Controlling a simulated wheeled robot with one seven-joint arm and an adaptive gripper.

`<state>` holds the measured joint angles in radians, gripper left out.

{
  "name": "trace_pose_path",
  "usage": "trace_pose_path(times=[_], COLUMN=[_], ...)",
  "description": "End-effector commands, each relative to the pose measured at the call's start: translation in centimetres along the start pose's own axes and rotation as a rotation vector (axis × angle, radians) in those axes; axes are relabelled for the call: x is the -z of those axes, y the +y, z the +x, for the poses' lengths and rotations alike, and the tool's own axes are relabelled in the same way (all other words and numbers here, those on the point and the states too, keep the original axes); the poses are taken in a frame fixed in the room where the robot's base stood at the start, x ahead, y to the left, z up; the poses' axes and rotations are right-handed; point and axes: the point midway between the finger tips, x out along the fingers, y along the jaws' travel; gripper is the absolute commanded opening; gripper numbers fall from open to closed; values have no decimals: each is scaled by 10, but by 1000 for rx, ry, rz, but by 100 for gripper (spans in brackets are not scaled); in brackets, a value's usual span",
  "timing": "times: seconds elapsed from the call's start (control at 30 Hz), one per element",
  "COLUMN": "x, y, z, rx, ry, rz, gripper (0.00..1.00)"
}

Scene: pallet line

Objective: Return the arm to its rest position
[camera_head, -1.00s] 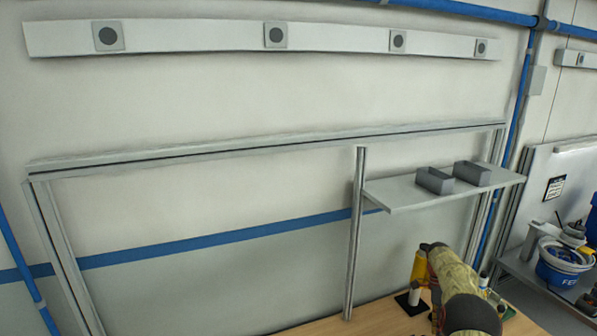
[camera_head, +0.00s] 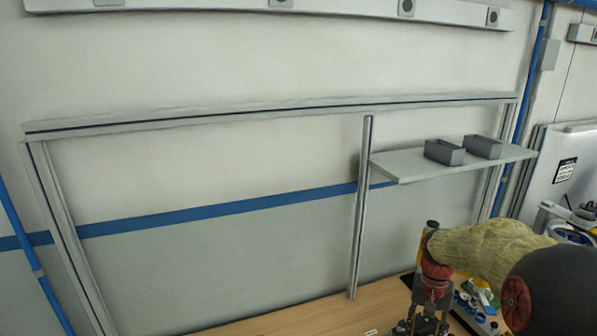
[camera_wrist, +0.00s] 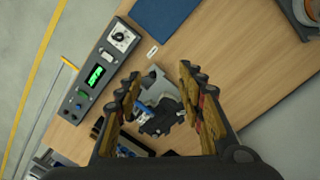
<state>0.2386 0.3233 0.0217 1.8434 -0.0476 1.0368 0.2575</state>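My gripper (camera_head: 420,325) hangs from my arm at the lower right of the head view, pointing down over the wooden table (camera_head: 290,322). In the wrist view my gripper (camera_wrist: 162,105) has its two fingers spread wide apart. Nothing is seen held between them. A grey and black fixture (camera_wrist: 160,108) with a blue part shows on the table below, in the gap between the fingers. The fingertips appear above it and apart from it, though the exact height is hard to tell.
A control box (camera_wrist: 95,75) with a green display lies along the table edge, left of the fingers. A dark blue mat (camera_wrist: 165,15) lies beyond. A shelf (camera_head: 400,170) with two grey bins (camera_head: 445,152) hangs behind my arm. Bare table lies right of the fixture.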

Motion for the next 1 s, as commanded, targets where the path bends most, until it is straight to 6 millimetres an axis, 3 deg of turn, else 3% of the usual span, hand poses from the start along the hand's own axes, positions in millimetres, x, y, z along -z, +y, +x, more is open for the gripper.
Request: trace_pose_path(times=[0.3,0.6,0.8,1.0], x=[-100,-188,-238,-266], y=[-9,-8,-5,-6], z=[-8,7,25,27], rx=[40,73,99,131], ry=[136,270,361,485], rz=[-241,-353,-388,-422], gripper=[39,39,39,39])
